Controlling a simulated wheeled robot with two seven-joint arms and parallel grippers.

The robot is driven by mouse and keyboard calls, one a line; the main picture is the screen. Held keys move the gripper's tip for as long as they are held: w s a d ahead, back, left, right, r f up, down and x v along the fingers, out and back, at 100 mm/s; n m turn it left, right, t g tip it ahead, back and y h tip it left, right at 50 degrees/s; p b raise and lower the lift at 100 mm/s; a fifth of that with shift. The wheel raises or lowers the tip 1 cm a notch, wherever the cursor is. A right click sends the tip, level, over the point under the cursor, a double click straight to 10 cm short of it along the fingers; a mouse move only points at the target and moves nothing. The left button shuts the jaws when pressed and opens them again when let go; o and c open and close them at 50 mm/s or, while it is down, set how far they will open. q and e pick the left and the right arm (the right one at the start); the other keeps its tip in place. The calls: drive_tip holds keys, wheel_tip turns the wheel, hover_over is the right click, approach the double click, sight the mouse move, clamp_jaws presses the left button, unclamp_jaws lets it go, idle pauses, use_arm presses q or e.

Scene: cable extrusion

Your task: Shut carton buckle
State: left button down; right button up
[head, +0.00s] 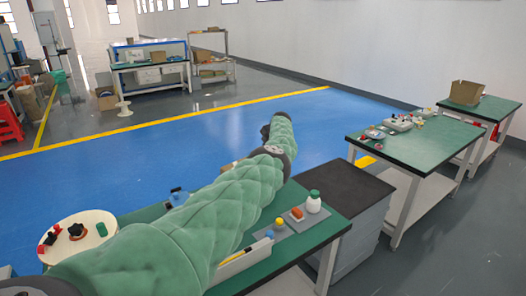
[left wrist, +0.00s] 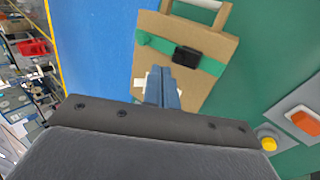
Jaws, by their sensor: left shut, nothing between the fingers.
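The brown carton (left wrist: 205,90) lies under my left gripper in the left wrist view, on the green table top. A green strap (left wrist: 212,66) runs across it, with a black buckle (left wrist: 187,55) near the middle. My left gripper (left wrist: 163,70) is shut and empty. Its fingertips appear just below and left of the buckle in the picture; whether they touch the carton or strap I cannot tell. In the head view my arm hides nearly all of the carton, and only a small brown patch (head: 228,167) shows beside it. My right gripper is in neither view.
A round stool (head: 90,250) bears small parts at left. A dark-topped cabinet (head: 345,187) adjoins the table.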

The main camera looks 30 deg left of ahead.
use_arm(q)
wheel_tip(320, 180, up, 10)
drive_tip(key=d+b, duration=0.2)
drive_tip(key=b, duration=0.1)
drive_tip(key=shift+s+r, duration=0.2)
drive_tip(key=shift+s, duration=0.25)
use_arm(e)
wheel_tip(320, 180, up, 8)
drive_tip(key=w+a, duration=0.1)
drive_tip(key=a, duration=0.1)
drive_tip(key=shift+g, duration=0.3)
use_arm(q)
drive_tip(key=shift+w+d+f, duration=0.1)
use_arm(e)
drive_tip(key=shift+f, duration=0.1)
